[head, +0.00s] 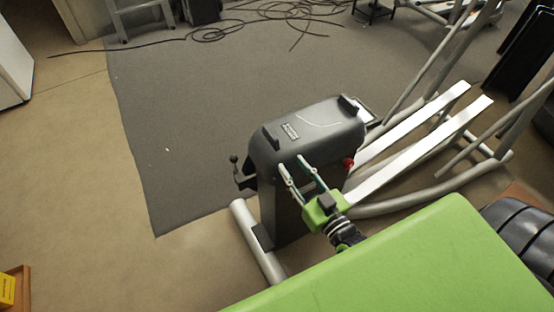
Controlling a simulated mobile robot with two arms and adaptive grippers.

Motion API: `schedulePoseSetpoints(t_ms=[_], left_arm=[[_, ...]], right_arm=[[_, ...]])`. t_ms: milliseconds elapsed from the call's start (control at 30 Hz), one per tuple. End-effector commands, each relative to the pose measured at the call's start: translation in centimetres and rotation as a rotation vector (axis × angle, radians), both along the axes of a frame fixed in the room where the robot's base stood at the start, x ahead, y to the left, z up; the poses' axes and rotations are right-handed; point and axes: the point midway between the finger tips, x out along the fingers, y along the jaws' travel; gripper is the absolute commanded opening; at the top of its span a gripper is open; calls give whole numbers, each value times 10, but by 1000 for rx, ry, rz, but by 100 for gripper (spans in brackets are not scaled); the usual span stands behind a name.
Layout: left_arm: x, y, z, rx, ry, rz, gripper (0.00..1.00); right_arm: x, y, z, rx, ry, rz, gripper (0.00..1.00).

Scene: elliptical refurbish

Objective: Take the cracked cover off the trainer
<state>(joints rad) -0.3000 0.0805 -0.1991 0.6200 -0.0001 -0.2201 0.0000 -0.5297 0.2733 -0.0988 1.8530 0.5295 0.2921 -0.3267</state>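The trainer's cover (318,122) is a dark grey rounded housing top in the middle of the head view, seated on the trainer (290,215). A thin pale curved line, perhaps the crack, runs across its top, near a small label (290,131). A black grip-like block (271,137) stands at its left end and another (348,104) at its right end. My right gripper (290,162) is open, its two fingers spread and pointing at the near side of the housing. I see nothing between them; whether they touch the housing is unclear. My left gripper is not in view.
White footboards (425,145) and grey tubes extend right of the housing. A red knob (348,163) is on its right side. A light foot bar (258,243) lies front left. Black cables (285,14) lie at the back. The grey mat (185,120) is clear to the left.

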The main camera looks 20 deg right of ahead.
Motion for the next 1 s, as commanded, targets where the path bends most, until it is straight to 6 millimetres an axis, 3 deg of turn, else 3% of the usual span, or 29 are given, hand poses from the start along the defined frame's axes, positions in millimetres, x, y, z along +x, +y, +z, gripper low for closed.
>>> schedulePoseSetpoints(t_ms=[167, 700, 1000], left_arm=[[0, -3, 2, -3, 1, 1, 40], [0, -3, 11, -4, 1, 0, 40], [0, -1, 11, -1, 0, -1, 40]], right_arm=[[16, 1, 3, 1, -5, -1, 31], [112, 9, 2, 0, -2, 0, 31], [136, 11, 1, 1, -1, 0, 31]])
